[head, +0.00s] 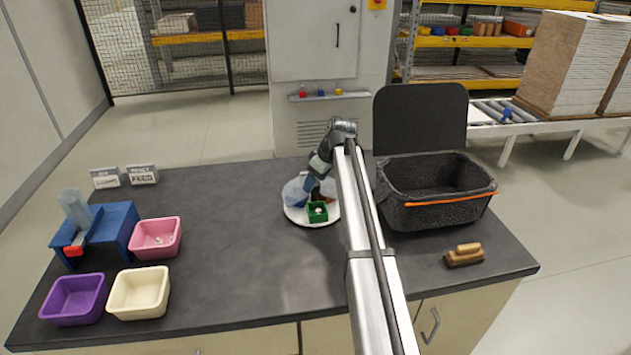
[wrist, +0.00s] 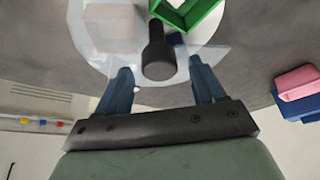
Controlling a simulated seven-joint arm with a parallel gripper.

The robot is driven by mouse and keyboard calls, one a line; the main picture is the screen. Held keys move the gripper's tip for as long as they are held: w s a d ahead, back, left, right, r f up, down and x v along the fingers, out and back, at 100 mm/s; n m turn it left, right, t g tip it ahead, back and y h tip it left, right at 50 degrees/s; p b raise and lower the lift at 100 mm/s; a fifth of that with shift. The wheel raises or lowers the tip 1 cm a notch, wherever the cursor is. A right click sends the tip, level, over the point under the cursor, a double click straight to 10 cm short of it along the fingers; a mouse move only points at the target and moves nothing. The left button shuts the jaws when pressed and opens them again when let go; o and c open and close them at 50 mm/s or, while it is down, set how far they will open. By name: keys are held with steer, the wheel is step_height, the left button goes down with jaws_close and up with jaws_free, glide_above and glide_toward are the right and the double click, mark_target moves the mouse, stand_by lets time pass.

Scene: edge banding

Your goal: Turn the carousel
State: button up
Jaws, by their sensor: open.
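The carousel (head: 296,217) is a white round plate on the dark worktop, partly hidden by my arm in the head view. It fills the top of the wrist view (wrist: 88,62). On it stand a green open box (head: 317,212), also in the wrist view (wrist: 188,12), and a clear, pale bluish piece (head: 293,190). A dark upright handle-like post (wrist: 158,52) shows in the wrist view. My gripper (wrist: 160,68) is over the carousel with its two blue fingers apart, one on each side of the post in the picture. I see no contact with it.
A black bin (head: 432,210) and a wooden-handled brush (head: 464,255) are right of my arm. Pink (head: 155,238), purple (head: 74,299) and cream (head: 139,292) trays and a blue device (head: 105,230) stand at left. The worktop between them and the carousel is clear.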

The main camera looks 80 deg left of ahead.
steer(key=shift+s+a+f, duration=0.1)
steer(key=shift+f, duration=0.3)
jaws_close()
stand_by(0.5)
